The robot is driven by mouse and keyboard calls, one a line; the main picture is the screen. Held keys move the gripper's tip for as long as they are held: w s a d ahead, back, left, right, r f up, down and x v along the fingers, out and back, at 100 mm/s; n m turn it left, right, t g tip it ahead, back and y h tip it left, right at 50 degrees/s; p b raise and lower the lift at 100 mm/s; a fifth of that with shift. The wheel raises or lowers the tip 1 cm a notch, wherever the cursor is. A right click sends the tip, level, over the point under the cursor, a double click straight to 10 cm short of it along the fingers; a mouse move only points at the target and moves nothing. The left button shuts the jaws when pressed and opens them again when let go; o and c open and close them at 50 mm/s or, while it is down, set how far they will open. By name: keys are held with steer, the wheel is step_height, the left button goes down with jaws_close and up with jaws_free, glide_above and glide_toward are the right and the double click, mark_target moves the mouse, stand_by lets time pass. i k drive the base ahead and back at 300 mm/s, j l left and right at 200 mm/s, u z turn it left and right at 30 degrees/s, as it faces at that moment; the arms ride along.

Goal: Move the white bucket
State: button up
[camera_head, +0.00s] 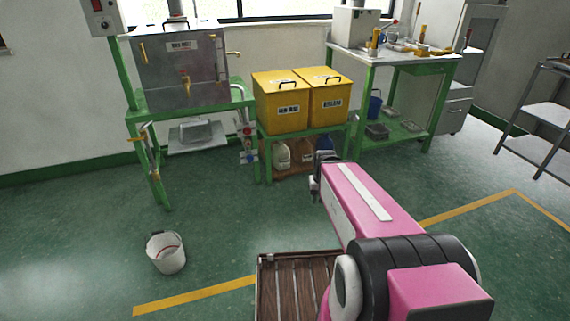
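The white bucket (168,260) stands upright on the green floor at the lower left, with a thin handle at its rim and a reddish mark inside. My pink arm reaches forward from the lower right. My gripper (316,186) is at the arm's far end, right of the bucket and well apart from it. The gripper is small and partly hidden by the arm, so its fingers cannot be made out.
A metal tank (182,68) on a green stand and two yellow boxes (281,118) stand at the back. A green workbench (385,62) is at the back right, a metal shelf (545,113) at the right edge. Yellow floor tape (195,294) runs nearby. The floor around the bucket is clear.

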mark_target(166, 249)
steer(key=u, duration=1.7)
